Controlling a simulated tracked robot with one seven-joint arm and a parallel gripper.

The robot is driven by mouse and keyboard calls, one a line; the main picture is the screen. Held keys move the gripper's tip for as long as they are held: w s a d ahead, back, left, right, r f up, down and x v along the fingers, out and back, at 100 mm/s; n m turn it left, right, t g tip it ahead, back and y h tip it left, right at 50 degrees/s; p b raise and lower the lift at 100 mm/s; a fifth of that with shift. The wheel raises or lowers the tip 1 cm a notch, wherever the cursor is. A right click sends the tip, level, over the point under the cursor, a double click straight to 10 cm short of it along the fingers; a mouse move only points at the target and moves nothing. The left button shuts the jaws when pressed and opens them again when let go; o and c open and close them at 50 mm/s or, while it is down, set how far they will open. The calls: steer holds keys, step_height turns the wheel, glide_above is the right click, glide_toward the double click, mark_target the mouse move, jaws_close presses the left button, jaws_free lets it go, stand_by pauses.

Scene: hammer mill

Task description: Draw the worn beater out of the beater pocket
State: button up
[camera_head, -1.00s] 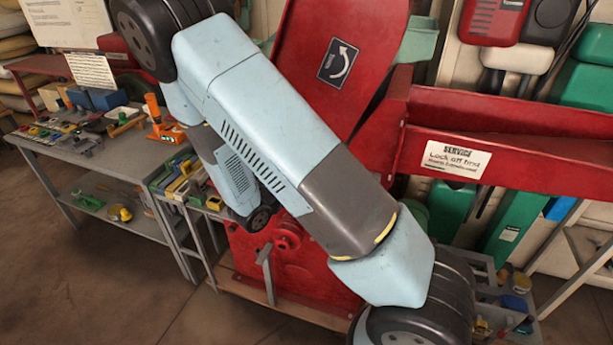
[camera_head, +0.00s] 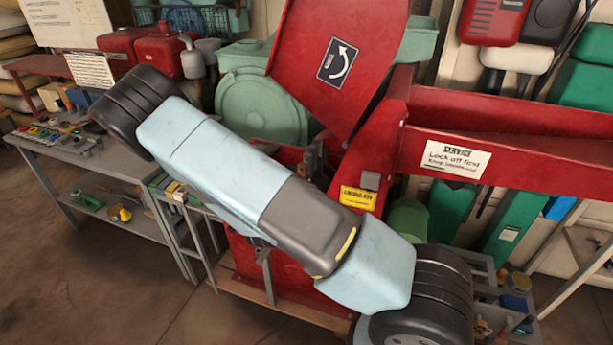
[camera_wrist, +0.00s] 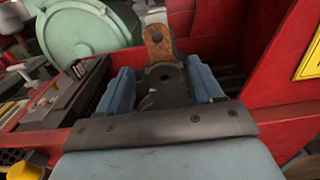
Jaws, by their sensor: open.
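A rust-brown plate with a round hole, which looks like the worn beater (camera_wrist: 157,42), stands up at the top middle of the wrist view. It is inside the opened red mill housing (camera_wrist: 262,55). My gripper (camera_wrist: 160,67) is open, its two blue fingers apart. The beater shows just beyond the fingertips, roughly in line with the gap; I see no contact. A dark grey piece fills the space between the fingers, and I cannot tell whether it hides the beater's lower end and pocket. In the head view my arm hides the gripper and the beater.
The raised red cover (camera_head: 338,50) with an arrow sign stands above the housing. A red chute (camera_head: 500,140) runs right. A pale green round drum (camera_head: 262,107) is behind my arm. A grey tool bench (camera_head: 95,165) stands left. Yellow labels are on the housing.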

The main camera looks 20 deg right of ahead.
mark_target(302, 175)
steer(key=shift+x, duration=3.8)
jaws_close()
